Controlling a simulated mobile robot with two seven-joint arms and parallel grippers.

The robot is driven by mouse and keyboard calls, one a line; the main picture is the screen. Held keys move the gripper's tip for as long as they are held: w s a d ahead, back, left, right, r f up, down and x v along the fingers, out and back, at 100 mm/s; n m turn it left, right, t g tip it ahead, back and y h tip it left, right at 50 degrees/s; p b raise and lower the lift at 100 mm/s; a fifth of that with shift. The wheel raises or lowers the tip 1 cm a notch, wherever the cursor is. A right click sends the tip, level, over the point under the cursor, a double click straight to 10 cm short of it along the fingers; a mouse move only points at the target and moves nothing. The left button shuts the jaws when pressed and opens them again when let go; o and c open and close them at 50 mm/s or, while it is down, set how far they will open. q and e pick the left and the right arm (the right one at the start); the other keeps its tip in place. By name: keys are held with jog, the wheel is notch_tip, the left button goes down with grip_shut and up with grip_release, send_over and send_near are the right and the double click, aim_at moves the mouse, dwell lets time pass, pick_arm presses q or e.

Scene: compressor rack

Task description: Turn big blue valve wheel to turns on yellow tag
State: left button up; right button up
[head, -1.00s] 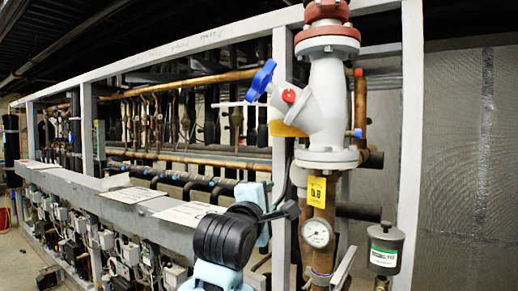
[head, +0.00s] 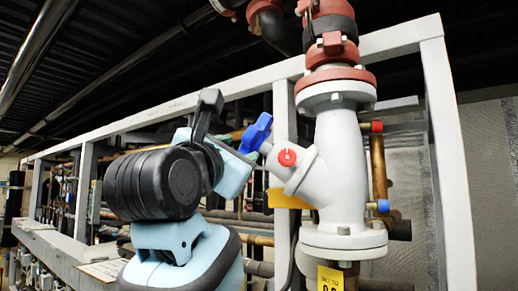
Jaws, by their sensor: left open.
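The blue valve wheel (head: 257,133) sits on the angled stem of a large white valve body (head: 340,170), left of its middle. A red cap (head: 287,158) is on the stem beside the wheel. The yellow tag (head: 330,279) hangs below the valve's lower flange. It reads "SET TO", and its number is cut off by the picture's bottom edge. My left gripper (head: 230,128) is open just left of the wheel, with a black finger pointing up. I cannot tell whether it touches the wheel. My right gripper is not in view.
A grey frame beam (head: 180,107) runs behind the valve, with a grey post (head: 455,170) at right. A yellow part (head: 288,199) and pipes lie below the wheel. A blue-capped port (head: 378,206) sticks out on the valve's right side.

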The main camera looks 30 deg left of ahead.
aim_at(247, 144)
pick_arm(q)
jog(key=shift+w+r, duration=0.15)
jog(key=shift+r, duration=0.2)
jog(key=shift+x, duration=3.4)
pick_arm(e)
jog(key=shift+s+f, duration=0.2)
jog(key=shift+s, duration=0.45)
pick_arm(q)
jog(key=shift+f, duration=0.15)
grip_shut()
